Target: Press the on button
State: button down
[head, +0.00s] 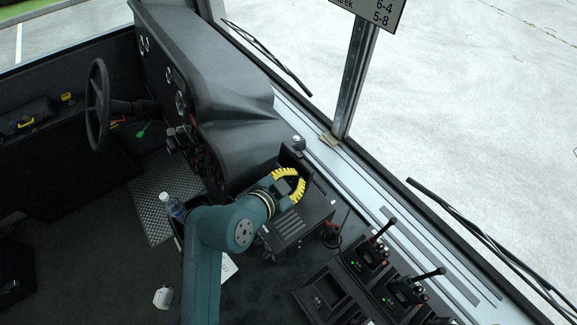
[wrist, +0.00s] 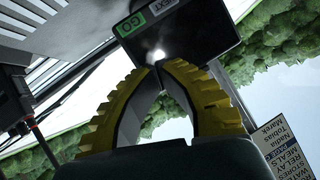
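A dark screen (wrist: 190,28) fills the upper middle of the wrist view. I cannot make out a button marked "on". My gripper (wrist: 157,66) has yellow ribbed fingers with the tips together and nothing visible between them. The tips appear just below the screen's lower edge; I cannot tell if they touch it. In the head view, my gripper (head: 300,182) is by the dark upright panel (head: 292,158) on the console.
A grey vented box (head: 298,228) sits below my gripper. The windscreen pillar (head: 355,80) rises behind. A bottle (head: 172,206) stands left of my arm.

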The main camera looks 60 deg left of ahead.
aim_at(280, 167)
jog(key=s+a+f+n, duration=0.1)
jog(key=s+a, duration=0.2)
jog(key=s, duration=0.1)
jog(key=s+a+f+n+g+y, duration=0.1)
jog(key=s+a, duration=0.1)
jog(key=s, duration=0.1)
jog(key=s+a+f+n+g+y, duration=0.1)
jog(key=s+a+f+n, duration=0.1)
jog(key=s+a, duration=0.1)
jog(key=shift+s+a+f, duration=0.1)
jog(key=shift+s+a, duration=0.25)
jog(key=shift+s, duration=0.5)
jog(key=shift+w, duration=0.15)
jog(key=shift+w+a+f+b, duration=0.15)
jog(key=shift+w+f+b, duration=0.2)
jog(key=shift+w, duration=1.05)
jog(key=shift+w+a+f+b, duration=0.1)
jog(key=shift+w+f+b, duration=0.25)
jog(key=shift+w, duration=1.05)
jog(key=shift+w+a+f+b, duration=0.15)
jog(key=shift+w+f+b, duration=0.15)
jog(key=shift+w, duration=1.1)
jog(key=shift+w+f, duration=0.1)
jog(key=shift+w, duration=0.3)
jog(key=shift+w+f, duration=0.15)
jog(key=shift+w, duration=0.15)
jog(key=shift+a, duration=0.1)
jog(key=shift+s+r+p, duration=0.25)
jog(key=shift+s+p, duration=0.1)
jog(key=shift+s, duration=0.35)
